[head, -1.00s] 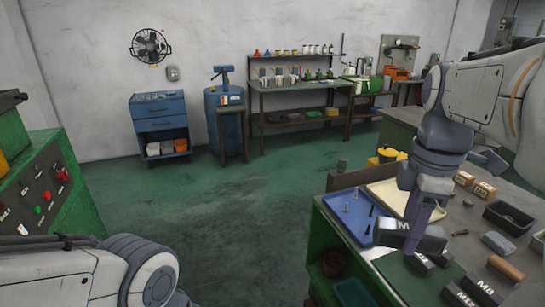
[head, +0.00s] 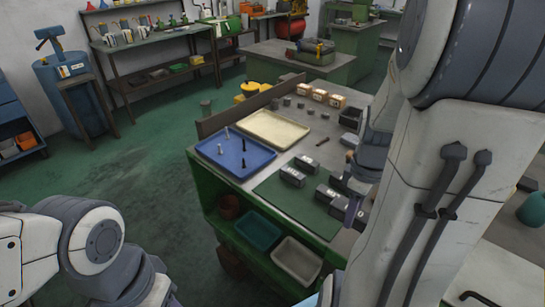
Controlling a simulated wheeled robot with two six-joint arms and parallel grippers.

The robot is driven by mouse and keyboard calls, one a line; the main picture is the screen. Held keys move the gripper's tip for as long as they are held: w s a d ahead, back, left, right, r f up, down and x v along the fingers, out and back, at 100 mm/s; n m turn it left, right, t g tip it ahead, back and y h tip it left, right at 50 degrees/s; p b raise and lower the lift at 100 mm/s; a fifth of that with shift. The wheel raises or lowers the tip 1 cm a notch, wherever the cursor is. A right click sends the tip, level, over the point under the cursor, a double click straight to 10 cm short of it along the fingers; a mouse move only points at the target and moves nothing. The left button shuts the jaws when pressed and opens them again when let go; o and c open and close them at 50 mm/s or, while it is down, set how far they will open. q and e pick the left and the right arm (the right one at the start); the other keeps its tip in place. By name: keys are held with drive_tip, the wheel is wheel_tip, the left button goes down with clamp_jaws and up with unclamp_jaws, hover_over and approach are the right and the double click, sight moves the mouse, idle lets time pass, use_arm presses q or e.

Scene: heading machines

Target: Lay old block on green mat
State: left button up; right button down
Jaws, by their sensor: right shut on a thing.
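The green mat (head: 275,190) lies on the bench at the right. Several dark grey blocks with pale markings are on or by it, one block (head: 292,176) near its back left and another block (head: 327,194) nearer its middle.
A blue tray (head: 222,163) with several bolts and a cream tray (head: 285,128) lie beyond the mat. Small cartons (head: 320,96) stand at the bench's back. Bins (head: 257,229) sit on the shelf below. My right arm hides the bench's right side. Open floor lies left.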

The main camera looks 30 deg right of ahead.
drive_tip(key=p, duration=0.2)
hover_over(316, 219)
wheel_tip(316, 219, down, 8)
drive_tip(key=shift+s+f, duration=0.1)
wheel_tip(316, 219, down, 4)
drive_tip(key=shift+r+p, duration=0.25)
drive_tip(key=shift+p, duration=0.3)
drive_tip(key=shift+f, duration=0.3)
drive_tip(key=shift+f, duration=0.1)
drive_tip(key=shift+c, duration=2.2)
unclamp_jaws()
